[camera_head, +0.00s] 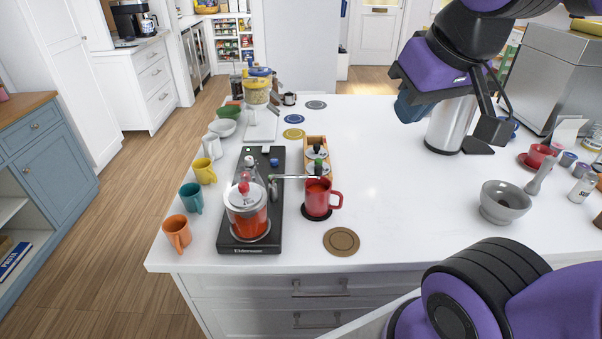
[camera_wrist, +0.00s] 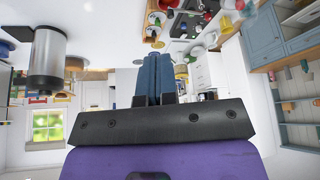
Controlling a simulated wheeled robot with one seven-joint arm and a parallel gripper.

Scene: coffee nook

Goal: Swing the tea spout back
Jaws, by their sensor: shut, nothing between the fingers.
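The tea maker (camera_head: 247,225) stands on a black base at the left of the white counter, with red tea in its glass vessel. Its thin metal spout (camera_head: 294,177) points right, with its end over the red mug (camera_head: 318,200). The mug stands upright on a dark coaster; I cannot see inside it. My gripper (camera_head: 411,107) is well to the right of and above the spout, touching nothing. In the wrist view its two blue fingers (camera_wrist: 157,78) lie together, shut and empty. The tea maker shows only small near the top right of that view.
A wooden caddy (camera_head: 317,148) stands just behind the mug. A brown coaster (camera_head: 341,241) lies in front. Coloured mugs (camera_head: 193,197) line the left edge. A steel cylinder (camera_head: 450,122) and a grey bowl (camera_head: 503,202) stand at right. The counter's middle is clear.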

